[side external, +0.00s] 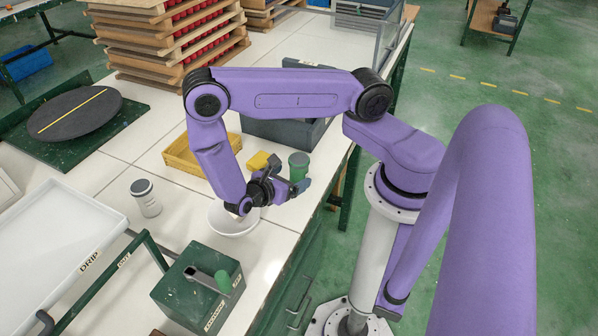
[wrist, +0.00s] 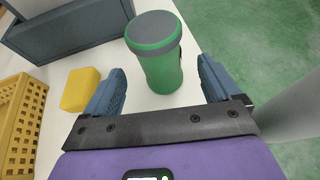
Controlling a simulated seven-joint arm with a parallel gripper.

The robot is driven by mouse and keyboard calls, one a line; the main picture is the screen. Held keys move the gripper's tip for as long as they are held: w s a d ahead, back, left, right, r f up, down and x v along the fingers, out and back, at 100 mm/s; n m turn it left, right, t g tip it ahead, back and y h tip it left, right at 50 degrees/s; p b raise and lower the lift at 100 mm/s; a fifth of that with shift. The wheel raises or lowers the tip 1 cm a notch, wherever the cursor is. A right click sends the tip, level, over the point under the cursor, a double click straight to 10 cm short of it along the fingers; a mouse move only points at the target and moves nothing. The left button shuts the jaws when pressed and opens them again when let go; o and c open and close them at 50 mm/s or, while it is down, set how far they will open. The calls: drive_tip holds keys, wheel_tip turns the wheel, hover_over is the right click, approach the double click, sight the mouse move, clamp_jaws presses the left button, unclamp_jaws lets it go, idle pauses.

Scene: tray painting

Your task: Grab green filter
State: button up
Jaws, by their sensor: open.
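The green filter, a green cylinder with a grey top (side external: 299,166), stands upright on the white table near its right edge. In the wrist view the green filter (wrist: 160,62) stands between and just beyond the two blue-grey fingers of my gripper (wrist: 163,84), with a gap on either side. My gripper (side external: 288,187) is open and empty, low over the table on the near side of the filter. In the side view the filter's lower part is partly hidden by my gripper.
A yellow block (wrist: 81,89) and a yellow crate (wrist: 20,125) lie left of the filter. A grey bin (wrist: 70,25) stands behind. A white round dish (side external: 234,222) is under my wrist. A white-grey canister (side external: 146,198) and a green box (side external: 197,290) stand further left and nearer.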

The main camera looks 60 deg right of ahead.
sight(293, 178)
drive_tip(key=shift+f, duration=0.4)
drive_tip(key=shift+x, duration=2.55)
drive_tip(key=shift+a+f, duration=0.1)
drive_tip(key=shift+f, duration=0.05)
drive_tip(key=c, duration=1.1)
